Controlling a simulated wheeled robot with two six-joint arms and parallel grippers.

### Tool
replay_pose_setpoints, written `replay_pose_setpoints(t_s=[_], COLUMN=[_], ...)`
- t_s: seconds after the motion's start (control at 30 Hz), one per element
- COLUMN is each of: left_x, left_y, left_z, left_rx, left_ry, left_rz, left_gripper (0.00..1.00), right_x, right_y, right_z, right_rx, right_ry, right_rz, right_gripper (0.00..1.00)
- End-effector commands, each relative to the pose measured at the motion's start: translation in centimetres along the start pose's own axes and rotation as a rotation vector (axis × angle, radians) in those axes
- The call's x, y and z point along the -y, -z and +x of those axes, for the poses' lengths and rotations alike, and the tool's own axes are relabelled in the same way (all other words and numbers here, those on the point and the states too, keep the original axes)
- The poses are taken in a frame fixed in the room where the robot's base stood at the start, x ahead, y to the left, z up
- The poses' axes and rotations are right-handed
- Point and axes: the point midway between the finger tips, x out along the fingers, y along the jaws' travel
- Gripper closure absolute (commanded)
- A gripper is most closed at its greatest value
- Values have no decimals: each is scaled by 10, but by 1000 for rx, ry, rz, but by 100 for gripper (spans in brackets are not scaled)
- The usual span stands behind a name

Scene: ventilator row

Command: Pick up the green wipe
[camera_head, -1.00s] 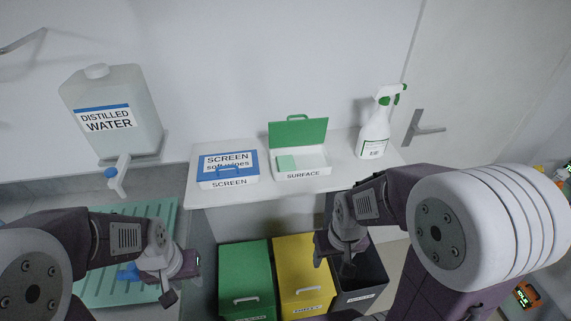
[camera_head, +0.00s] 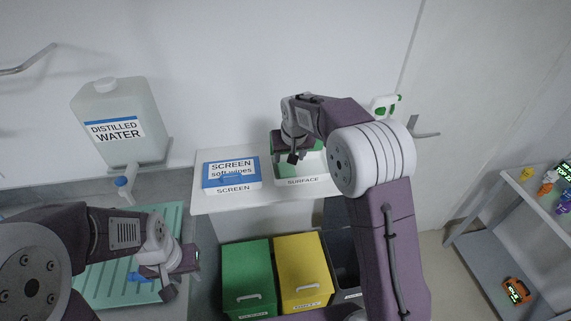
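The green wipe is in the white box labelled SURFACE (camera_head: 302,182) on the shelf. Only a pale green patch, likely the wipe (camera_head: 283,173), shows below my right gripper; the rest is hidden. My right gripper (camera_head: 293,158) is over the box, in front of its raised green lid. I cannot tell whether it touches the wipe, nor whether its fingers are open. My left gripper (camera_head: 178,275) is low at the left, over the green draining tray (camera_head: 110,285) and away from the wipe. Its fingers do not show clearly.
The blue-lidded SCREEN box (camera_head: 232,178) stands left of the SURFACE box. A spray bottle (camera_head: 385,105) is partly behind my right arm. A distilled water container (camera_head: 118,120) is at left. Green (camera_head: 247,270), yellow (camera_head: 302,265) and dark (camera_head: 343,262) bins stand below.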

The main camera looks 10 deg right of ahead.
Motion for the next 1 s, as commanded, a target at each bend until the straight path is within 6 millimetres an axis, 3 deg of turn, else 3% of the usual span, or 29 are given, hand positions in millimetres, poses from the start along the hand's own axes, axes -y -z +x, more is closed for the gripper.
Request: replay_pose_setpoints(t_s=[0.17, 0.4, 0.57, 0.73, 0.83, 1.0], left_x=[0, 0, 0, -1, -1, -1], left_y=[0, 2, 2, 4, 4, 4], left_z=[-6, -18, -21, -40, -42, -41], left_rx=[1, 1, 1, 0, 0, 1], left_ry=[0, 0, 0, 0, 0, 0], left_rz=[0, 0, 0, 0, 0, 0], left_gripper=[64, 64, 64, 64, 64, 64], right_x=[5, 4, 4, 2, 2, 3], right_y=[-5, -6, -7, -12, -12, -12], right_z=[6, 38, 44, 72, 88, 94], right_rx=[20, 20, 19, 23, 20, 17], right_ry=[1, 1, 2, 1, 1, 2], right_rz=[-11, -10, -9, -11, -11, -10], right_gripper=[44, 44, 44, 44, 44, 44])
